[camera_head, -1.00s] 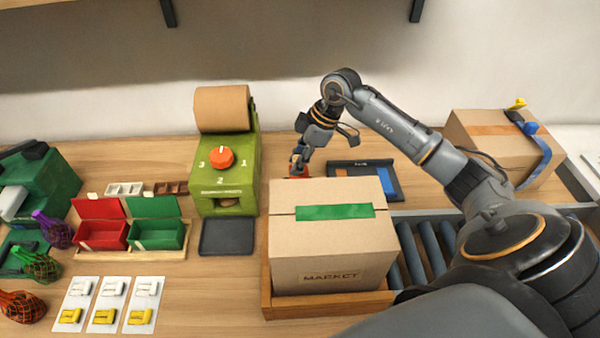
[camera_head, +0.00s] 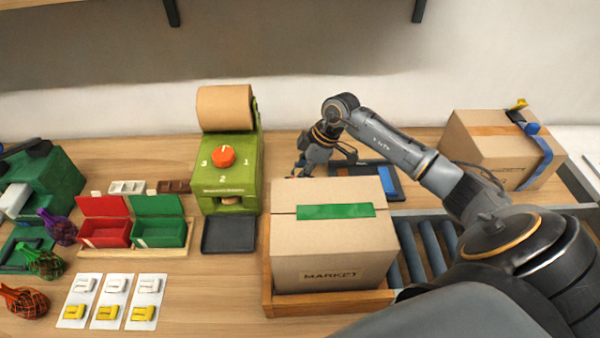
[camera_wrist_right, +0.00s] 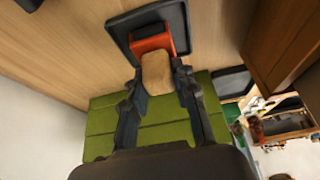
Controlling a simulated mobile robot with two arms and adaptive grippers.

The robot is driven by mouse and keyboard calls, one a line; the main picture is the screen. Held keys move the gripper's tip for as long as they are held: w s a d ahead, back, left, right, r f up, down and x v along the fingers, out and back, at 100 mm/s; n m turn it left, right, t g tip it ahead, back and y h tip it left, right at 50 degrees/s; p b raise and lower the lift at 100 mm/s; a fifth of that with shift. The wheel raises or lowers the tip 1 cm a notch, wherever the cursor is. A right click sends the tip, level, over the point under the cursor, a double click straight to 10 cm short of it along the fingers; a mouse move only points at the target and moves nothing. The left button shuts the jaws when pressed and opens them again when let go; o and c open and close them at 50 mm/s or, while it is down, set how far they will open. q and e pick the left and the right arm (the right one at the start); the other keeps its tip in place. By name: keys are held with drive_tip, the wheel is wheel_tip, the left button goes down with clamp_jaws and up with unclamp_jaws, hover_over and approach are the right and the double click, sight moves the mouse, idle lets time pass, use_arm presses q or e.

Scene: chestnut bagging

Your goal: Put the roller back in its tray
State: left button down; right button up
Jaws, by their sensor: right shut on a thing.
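My right gripper (camera_head: 303,172) is low over the table, behind the cardboard box and right of the green machine. In the wrist view its fingers (camera_wrist_right: 160,88) are shut on the roller's tan handle (camera_wrist_right: 157,72). The roller's orange part (camera_wrist_right: 152,45) overlaps a dark rimmed tray (camera_wrist_right: 122,27) in that view; I cannot tell whether they touch. In the head view a dark tray with a blue strip (camera_head: 389,182) lies just right of the gripper, partly hidden by the arm and box. The roller is not clearly visible in the head view. My left gripper is out of view.
The MARKET box (camera_head: 335,255) stands close in front of the gripper. The green machine (camera_head: 226,175) with a paper roll is to the left, with a black tray (camera_head: 228,236) before it. Another box (camera_head: 500,150) stands at right. Bare table lies behind the arm.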

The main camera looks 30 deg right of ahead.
drive_tip(key=shift+s+f, duration=0.25)
drive_tip(key=shift+f, duration=0.3)
clamp_jaws()
drive_tip(key=o, duration=1)
unclamp_jaws()
drive_tip(key=shift+f, duration=0.15)
drive_tip(key=shift+w, duration=0.1)
drive_tip(key=shift+r, duration=0.25)
drive_tip(key=b+v, duration=0.1)
drive_tip(key=v, duration=1.2)
drive_tip(key=shift+w+r, duration=0.15)
drive_tip(key=shift+w, duration=0.15)
drive_tip(key=shift+a, duration=0.1)
